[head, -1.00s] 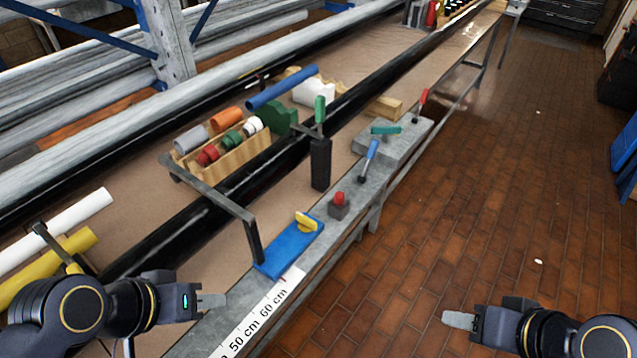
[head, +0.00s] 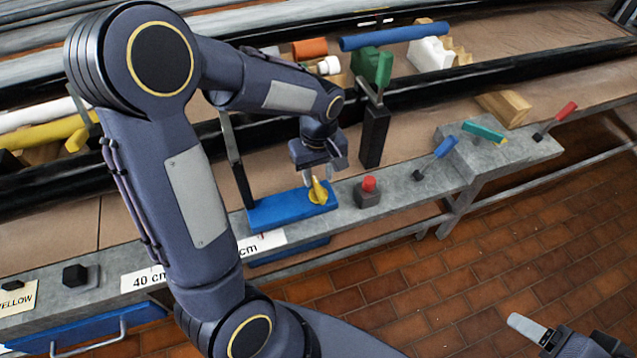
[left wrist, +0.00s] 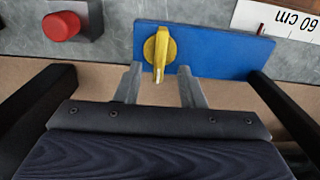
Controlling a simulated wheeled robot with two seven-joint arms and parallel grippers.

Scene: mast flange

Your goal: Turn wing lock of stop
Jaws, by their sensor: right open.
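The stop is a blue plate (head: 268,211) on the grey bench rail, with a yellow wing lock (head: 319,192) at its right end. In the left wrist view the wing lock (left wrist: 160,50) points down the picture from a round hub on the blue plate (left wrist: 215,50). My left gripper (head: 326,179) is at the wing lock, fingers pointing down. In the left wrist view its fingers (left wrist: 160,88) are open, one on each side of the wing's tip, with gaps visible. My right gripper (head: 528,330) is open and empty over the floor at lower right.
A red button on a grey box (head: 368,192) sits just right of the stop. A black post (head: 374,137) and a dark bar (head: 236,165) stand nearby. A ruler strip (head: 205,262) runs left.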

